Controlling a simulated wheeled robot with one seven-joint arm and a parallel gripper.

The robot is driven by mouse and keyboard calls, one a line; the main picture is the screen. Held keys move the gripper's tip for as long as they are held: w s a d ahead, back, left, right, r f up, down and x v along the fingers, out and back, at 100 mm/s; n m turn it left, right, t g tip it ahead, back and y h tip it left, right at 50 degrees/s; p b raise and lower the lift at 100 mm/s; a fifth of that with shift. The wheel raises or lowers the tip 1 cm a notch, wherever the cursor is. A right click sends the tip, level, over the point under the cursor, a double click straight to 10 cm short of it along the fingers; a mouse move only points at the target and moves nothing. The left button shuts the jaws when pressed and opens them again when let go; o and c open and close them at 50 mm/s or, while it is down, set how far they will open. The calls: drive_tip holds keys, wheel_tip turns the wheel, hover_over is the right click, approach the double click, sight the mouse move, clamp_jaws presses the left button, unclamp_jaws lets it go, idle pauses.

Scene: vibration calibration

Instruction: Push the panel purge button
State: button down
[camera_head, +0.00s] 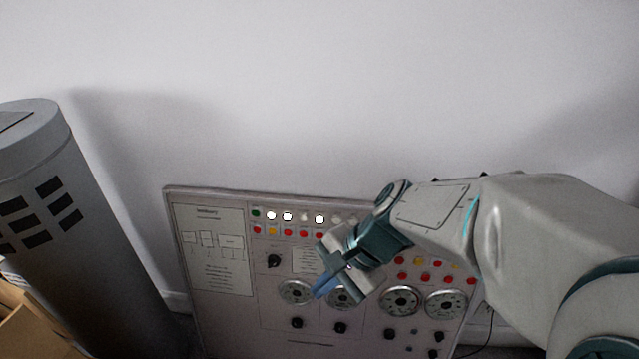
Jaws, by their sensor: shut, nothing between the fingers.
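The control panel (215,305) leans against the wall, facing me. It has a top row of green and lit white buttons (287,216), with a row of red and yellow buttons (287,233) below. More red and yellow buttons (437,264) show at the right. Round dials (401,301) and black knobs (340,327) sit lower down. The labels are too small to read, so I cannot tell which button is purge. My gripper (322,290) is shut and empty, in front of the panel's middle near the left dials. My arm hides part of the upper middle and right buttons.
A tall grey cylinder (90,230) with dark slots stands left of the panel. A cardboard box (30,325) is at the lower left corner. A bare wall (300,90) rises behind. A dark cable (485,335) hangs at the panel's right edge.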

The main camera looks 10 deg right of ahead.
sight(337, 221)
drive_tip(key=w+a+f+m+t+y+b, duration=0.35)
drive_tip(key=w+f+m+y+b, duration=0.35)
drive_tip(key=m, duration=0.6)
drive_tip(key=w+d+f+m+t+h+b, duration=0.3)
drive_tip(key=w+d+f+m+t+h, duration=0.2)
drive_tip(key=w+d+m, duration=0.5)
wheel_tip(337, 221, down, 2)
drive_tip(key=w+m+t, duration=0.1)
drive_tip(key=m+t, duration=0.2)
drive_tip(key=m, duration=0.2)
drive_tip(key=shift+w+m+h, duration=0.25)
drive_tip(key=shift+m+h, duration=0.05)
drive_tip(key=w+d+f, duration=0.1)
drive_tip(key=w+d, duration=0.1)
drive_tip(key=w, duration=0.6)
drive_tip(key=shift+w+f+b, duration=0.2)
drive_tip(key=shift+f+b, duration=0.1)
drive_tip(key=shift+f, duration=0.1)
drive_tip(key=shift+w+d, duration=0.1)
drive_tip(key=shift+w, duration=0.05)
drive_tip(key=shift+w+d, duration=0.1)
drive_tip(key=shift+w, duration=0.15)
